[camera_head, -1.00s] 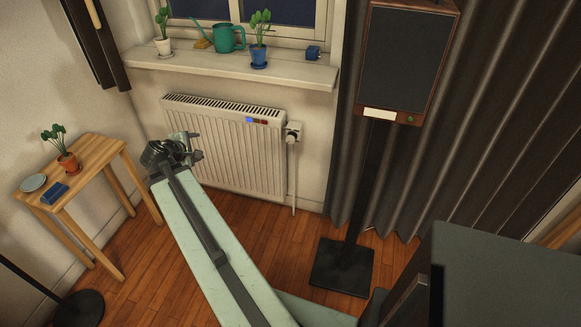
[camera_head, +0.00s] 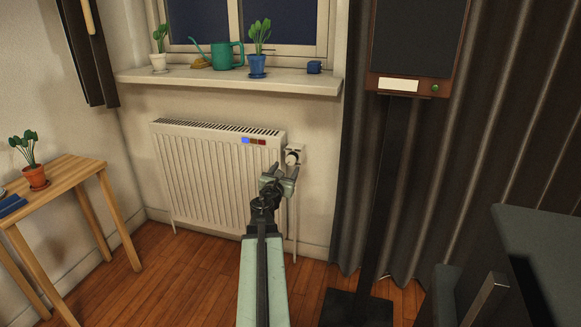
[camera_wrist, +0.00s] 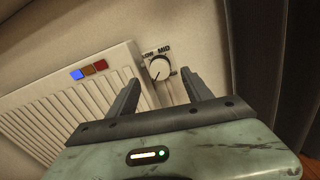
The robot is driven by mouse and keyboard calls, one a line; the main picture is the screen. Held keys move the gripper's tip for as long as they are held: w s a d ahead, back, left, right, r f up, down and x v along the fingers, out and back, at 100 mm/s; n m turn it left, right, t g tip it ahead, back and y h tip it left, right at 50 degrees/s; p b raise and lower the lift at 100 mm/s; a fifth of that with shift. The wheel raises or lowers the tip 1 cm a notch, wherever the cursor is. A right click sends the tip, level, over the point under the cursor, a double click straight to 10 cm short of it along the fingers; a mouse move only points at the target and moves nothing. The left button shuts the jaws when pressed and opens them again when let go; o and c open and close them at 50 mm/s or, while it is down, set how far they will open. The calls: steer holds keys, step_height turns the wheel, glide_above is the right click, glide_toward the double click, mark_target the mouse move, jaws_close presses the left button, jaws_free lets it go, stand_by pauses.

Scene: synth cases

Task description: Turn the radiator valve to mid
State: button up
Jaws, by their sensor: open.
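The radiator valve (camera_head: 292,157) is a white round knob on the wall at the radiator's upper right corner. In the wrist view the knob (camera_wrist: 159,69) faces me, with "LOW" and "MID" printed above it. My gripper (camera_head: 279,176) is open just below and in front of the valve in the head view. In the wrist view the knob appears between the two spread fingers (camera_wrist: 160,77), without visible contact. The white ribbed radiator (camera_head: 205,180) is left of the valve.
Blue, brown and red patches (camera_wrist: 88,70) mark the radiator. The windowsill (camera_head: 220,80) above holds plants and a green watering can (camera_head: 228,56). A speaker stand (camera_head: 385,200) and dark curtain (camera_head: 445,190) stand right; a wooden side table (camera_head: 65,185) stands left.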

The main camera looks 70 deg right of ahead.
mark_target(290, 161)
steer(key=d, duration=0.7)
steer(key=shift+w+d, duration=0.1)
steer(key=shift+w, duration=0.25)
